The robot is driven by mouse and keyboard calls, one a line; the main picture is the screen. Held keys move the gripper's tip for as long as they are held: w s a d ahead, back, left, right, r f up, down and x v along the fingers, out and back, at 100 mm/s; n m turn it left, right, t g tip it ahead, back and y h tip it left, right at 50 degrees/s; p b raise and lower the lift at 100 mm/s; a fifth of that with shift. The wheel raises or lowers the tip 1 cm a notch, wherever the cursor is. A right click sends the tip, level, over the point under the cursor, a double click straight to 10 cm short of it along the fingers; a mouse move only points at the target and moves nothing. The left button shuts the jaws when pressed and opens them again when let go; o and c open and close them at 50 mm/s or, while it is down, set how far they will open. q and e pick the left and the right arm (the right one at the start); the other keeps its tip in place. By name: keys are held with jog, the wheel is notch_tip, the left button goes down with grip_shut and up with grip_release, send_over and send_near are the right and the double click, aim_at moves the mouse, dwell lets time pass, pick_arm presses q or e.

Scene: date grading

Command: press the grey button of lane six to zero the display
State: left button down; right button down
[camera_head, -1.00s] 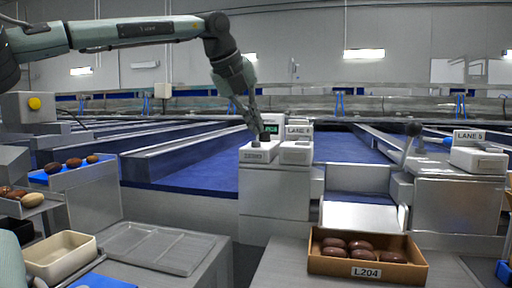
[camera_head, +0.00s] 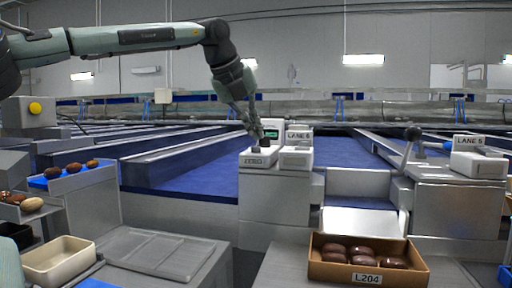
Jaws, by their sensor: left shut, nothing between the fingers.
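My left gripper (camera_head: 256,134) reaches in from the left, pointing down with its fingers shut and empty. Its tips are at the top of a white box marked ZERO (camera_head: 253,161). The dark grey button (camera_head: 260,149) on that box is right under the tips and partly hidden by them; I cannot tell whether they touch. A small display with green figures (camera_head: 271,134) stands just behind the fingers. The lane sign (camera_head: 298,135) beside it is too small to read surely. My right gripper is not in view.
A box labelled L204 (camera_head: 368,279) holds several dates at the front. A LANE 5 sign (camera_head: 468,142) stands at the right.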

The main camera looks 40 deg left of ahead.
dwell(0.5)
pick_arm(q)
jog(key=shift+f+b, duration=0.35)
jog(key=shift+f, duration=0.05)
jog(key=shift+f+b, duration=0.4)
jog(key=shift+f, duration=0.15)
dwell(0.5)
jog(key=shift+r, duration=0.1)
jog(key=shift+r+p, duration=0.75)
jog(key=shift+r, duration=0.05)
notch_tip(320, 180, up, 5)
jog(key=p, duration=0.4)
jog(key=shift+r, duration=0.1)
dwell(0.9)
